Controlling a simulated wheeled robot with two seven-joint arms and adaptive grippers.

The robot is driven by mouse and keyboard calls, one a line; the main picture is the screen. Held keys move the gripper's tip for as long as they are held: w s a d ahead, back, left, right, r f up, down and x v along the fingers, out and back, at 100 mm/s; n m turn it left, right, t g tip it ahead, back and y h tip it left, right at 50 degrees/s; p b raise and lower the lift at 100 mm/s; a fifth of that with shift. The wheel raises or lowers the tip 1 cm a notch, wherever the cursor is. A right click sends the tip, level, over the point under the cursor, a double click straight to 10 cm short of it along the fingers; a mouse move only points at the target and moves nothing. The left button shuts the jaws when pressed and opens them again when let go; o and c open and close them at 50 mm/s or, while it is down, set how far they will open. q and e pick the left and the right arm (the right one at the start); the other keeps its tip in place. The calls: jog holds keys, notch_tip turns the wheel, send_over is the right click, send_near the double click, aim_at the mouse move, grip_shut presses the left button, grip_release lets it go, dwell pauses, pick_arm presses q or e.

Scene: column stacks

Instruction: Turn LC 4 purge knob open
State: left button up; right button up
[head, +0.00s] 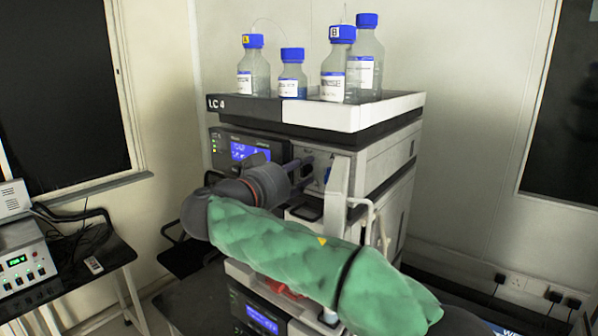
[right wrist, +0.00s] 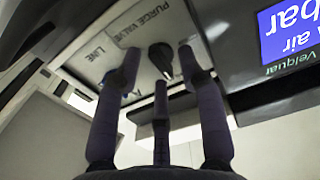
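The LC 4 stack (head: 232,103) stands against the wall in the head view, its front panel facing left. The purge knob (right wrist: 160,56) is a small black knob on a pale panel marked PURGE VALVE and LINE in the right wrist view. My right gripper (head: 305,168) reaches the pump module's front from the left; its fingers look dark. In the right wrist view the right gripper (right wrist: 159,66) is open, with fingers to either side of the knob and one below. I cannot tell whether any finger touches it. My left gripper is not in view.
Several blue-capped bottles (head: 254,72) stand in the tray on top, with thin tubing rising from some. A lit blue display (head: 243,151) is left of the gripper. My green-sleeved arm hides much of the lower stack. A side bench (head: 85,262) holds another instrument at left.

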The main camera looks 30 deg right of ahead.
grip_shut()
jog(key=shift+n, duration=0.3)
jog(key=n, duration=0.2)
jog(key=shift+n, duration=0.4)
jog(key=n, duration=0.2)
jog(key=shift+w+r+n+p, duration=0.1)
jog(key=shift+n+p, duration=0.2)
jog(key=shift+p, duration=0.1)
jog(key=n+p, duration=0.2)
jog(key=n, duration=0.3)
jog(key=shift+w+a+r+n, duration=0.1)
jog(key=shift+n, duration=0.2)
jog(key=n+p, duration=0.3)
jog(key=n, duration=0.1)
jog(key=shift+w+n, duration=0.1)
jog(key=shift+n, duration=0.2)
jog(key=shift+f, duration=0.2)
